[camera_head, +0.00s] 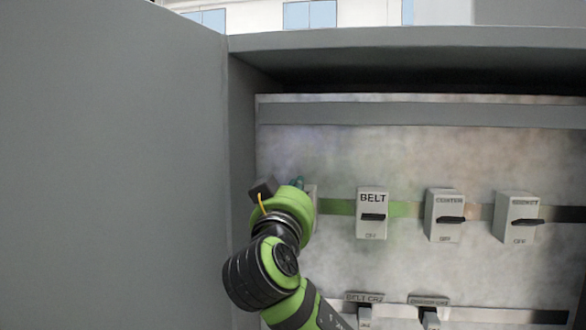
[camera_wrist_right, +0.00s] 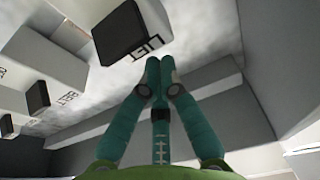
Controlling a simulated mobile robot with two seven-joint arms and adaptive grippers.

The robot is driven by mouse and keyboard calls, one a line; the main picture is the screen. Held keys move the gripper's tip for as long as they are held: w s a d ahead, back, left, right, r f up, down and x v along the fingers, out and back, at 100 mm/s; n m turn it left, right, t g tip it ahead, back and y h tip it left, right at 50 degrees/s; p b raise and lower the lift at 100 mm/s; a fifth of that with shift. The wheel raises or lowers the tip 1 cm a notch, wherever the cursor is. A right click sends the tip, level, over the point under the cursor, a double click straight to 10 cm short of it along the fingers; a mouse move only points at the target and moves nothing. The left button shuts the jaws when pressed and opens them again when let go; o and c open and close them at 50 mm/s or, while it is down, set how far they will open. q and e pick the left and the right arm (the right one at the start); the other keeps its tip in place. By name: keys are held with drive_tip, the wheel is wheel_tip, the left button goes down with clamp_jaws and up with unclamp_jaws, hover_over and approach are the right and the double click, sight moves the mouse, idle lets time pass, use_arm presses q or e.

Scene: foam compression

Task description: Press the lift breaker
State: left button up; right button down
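The lift breaker is mostly hidden behind my right arm in the head view; only a pale edge (camera_head: 313,197) shows left of the belt breaker. In the right wrist view a large black switch (camera_wrist_right: 128,32) on a pale breaker is close, with a partly readable label beside it that seems to be the lift one. My right gripper (camera_wrist_right: 160,66) has its teal fingertips together and holds nothing. The tips are just below the label in the picture; I cannot tell whether they touch the breaker. My left gripper is not in view.
More breakers, such as one labelled BELT CR2 (camera_head: 364,310), sit below. A grey cabinet wall (camera_head: 110,170) closes off the left.

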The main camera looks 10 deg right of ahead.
drive_tip(key=shift+s+a+f, duration=0.2)
drive_tip(key=shift+s+f, duration=0.1)
drive_tip(key=shift+f, duration=0.35)
drive_tip(key=shift+s+a+f, duration=0.2)
drive_tip(key=shift+s+f, duration=0.05)
drive_tip(key=shift+f, duration=0.35)
drive_tip(key=shift+w, duration=0.1)
